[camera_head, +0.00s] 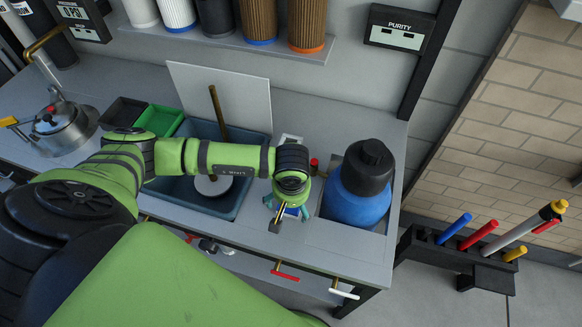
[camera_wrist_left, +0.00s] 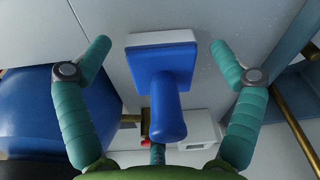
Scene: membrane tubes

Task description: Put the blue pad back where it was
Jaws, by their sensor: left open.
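The blue pad (camera_wrist_left: 160,65) has a square blue plate with a white layer along its edge and a round blue handle pointing toward the wrist camera. It appears to rest on the grey counter. My left gripper (camera_wrist_left: 161,48) is open, with its teal fingers spread on either side of the pad and not touching it. In the head view my left gripper (camera_head: 287,208) is over the counter, between the basin and the blue jug. There the pad (camera_head: 293,211) is mostly hidden under the gripper and wrist. My right gripper is not in view.
The blue jug with a black cap (camera_head: 357,205) stands close right of the gripper. A dark basin (camera_head: 240,195) with a brass rod lies left. A small white device (camera_wrist_left: 197,130) is beside the pad. A kettle (camera_head: 60,125) and black and green trays stand further left.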

